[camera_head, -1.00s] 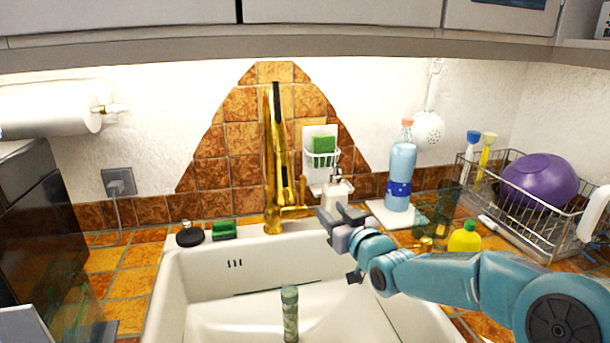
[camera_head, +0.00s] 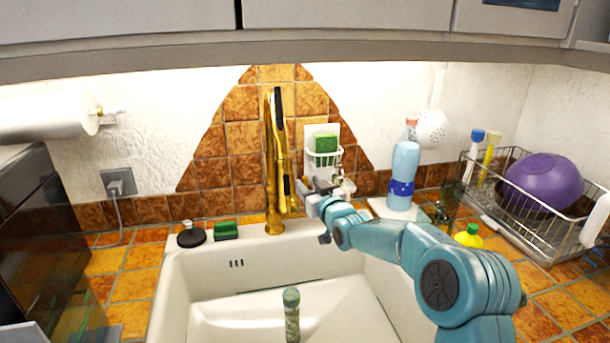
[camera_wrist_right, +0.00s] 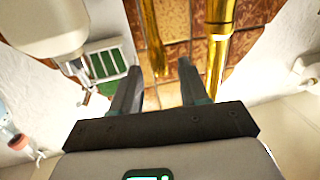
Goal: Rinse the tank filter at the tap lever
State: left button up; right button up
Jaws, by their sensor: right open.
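A mottled green cylinder (camera_head: 291,313), which looks like the tank filter, stands upright in the white sink (camera_head: 205,258). Its lower end is cut off by the frame. The gold tap (camera_head: 271,165) rises behind the sink; its lever at the base is partly hidden by my gripper. My right gripper (camera_head: 309,188) is open and empty, close to the right of the tap. In the right wrist view, my open fingers (camera_wrist_right: 158,78) point toward the gold tap tubes (camera_wrist_right: 219,45), with no contact clearly visible. My left gripper is out of view.
A white soap dispenser (camera_head: 345,186) and a sponge holder (camera_head: 322,158) are just behind my right gripper. A blue bottle (camera_head: 403,168), a yellow bottle (camera_head: 469,237) and a dish rack (camera_head: 540,240) stand right. A black stopper (camera_head: 191,236) and green sponge (camera_head: 226,230) lie left.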

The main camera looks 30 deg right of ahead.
aim_at(306, 182)
jog(key=shift+w+d+p, duration=0.15)
jog(key=shift+w+p, duration=0.2)
jog(key=shift+w, duration=1.25)
